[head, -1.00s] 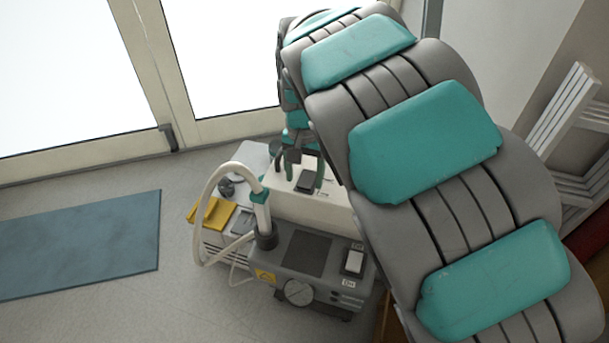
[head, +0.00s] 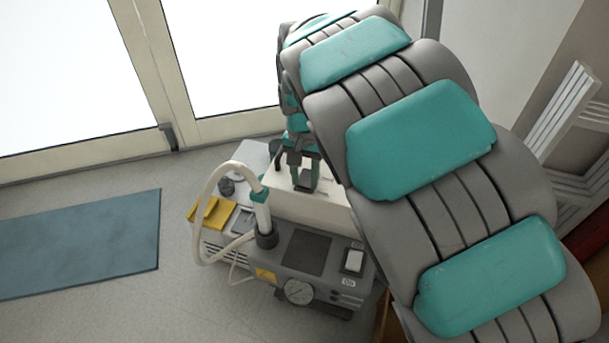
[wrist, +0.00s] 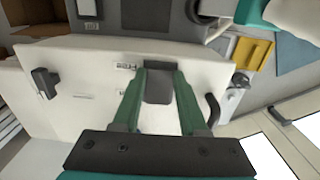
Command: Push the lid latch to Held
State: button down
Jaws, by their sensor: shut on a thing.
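The lid latch (wrist: 158,88) is a dark grey tab on the white lid (wrist: 85,58) in the wrist view. A label reading "Free" (wrist: 125,66) sits just left of its far end. My gripper (wrist: 160,70) has its two green fingers on either side of the latch and is shut on it. In the head view my gripper (head: 305,177) reaches down to the white housing, and the latch is mostly hidden between the fingers. I cannot make out a "Held" label.
A dark handle (wrist: 46,83) and a curved one (wrist: 212,109) flank the latch.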

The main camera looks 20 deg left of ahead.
aim_at(308, 174)
jog(key=shift+w+a+r+g+p, duration=0.15)
jog(key=shift+w+g+p, duration=0.1)
jog(key=shift+g+p, duration=0.35)
jog(key=shift+w+d+r+g+p, duration=0.1)
jog(key=shift+w+g+p, duration=0.15)
jog(key=shift+g, duration=0.55)
jog(key=shift+c, duration=2.2)
grip_release()
jog(key=shift+r, duration=0.1)
jog(key=v, duration=0.7)
jog(key=shift+a+r+b, duration=0.15)
jog(key=shift+r+b, duration=0.1)
jog(key=shift+b, duration=0.1)
